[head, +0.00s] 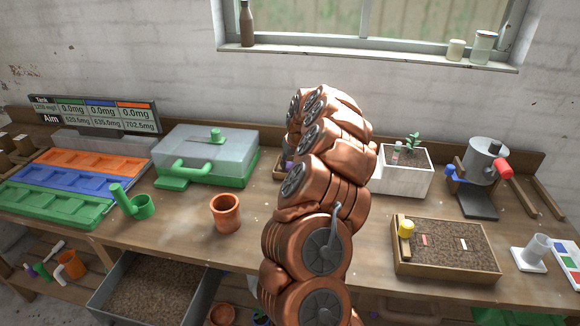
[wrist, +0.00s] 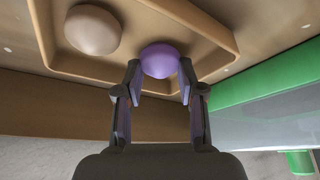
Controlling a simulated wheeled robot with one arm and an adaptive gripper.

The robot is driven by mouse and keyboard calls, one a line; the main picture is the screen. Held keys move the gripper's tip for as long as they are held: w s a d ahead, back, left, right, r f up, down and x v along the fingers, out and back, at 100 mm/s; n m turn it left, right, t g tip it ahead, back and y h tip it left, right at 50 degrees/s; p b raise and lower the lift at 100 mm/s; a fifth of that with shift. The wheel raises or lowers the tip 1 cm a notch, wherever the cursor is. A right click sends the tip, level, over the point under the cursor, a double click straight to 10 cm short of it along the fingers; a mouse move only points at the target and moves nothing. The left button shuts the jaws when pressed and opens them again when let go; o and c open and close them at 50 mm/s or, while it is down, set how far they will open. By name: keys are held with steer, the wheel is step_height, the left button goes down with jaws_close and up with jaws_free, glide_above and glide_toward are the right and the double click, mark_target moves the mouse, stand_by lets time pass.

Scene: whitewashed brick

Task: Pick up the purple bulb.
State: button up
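The purple bulb (wrist: 160,61) sits in a shallow brown tray (wrist: 222,28) in the wrist view, near the tray's edge. My gripper (wrist: 160,72) is open, with one fingertip at each side of the bulb. The tips look very close to it; I cannot tell whether they touch. In the head view a small bit of purple bulb (head: 289,165) shows at the left edge of my arm, which hides my gripper and most of the tray.
A pale brown bulb (wrist: 93,30) lies in the same tray. A green-based box (head: 206,155) stands left of my arm, and a terracotta pot (head: 226,214) stands in front of it. A white planter (head: 402,178) stands right of my arm.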

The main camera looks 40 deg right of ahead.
steer(key=c, duration=0.5)
steer(key=shift+r, duration=0.1)
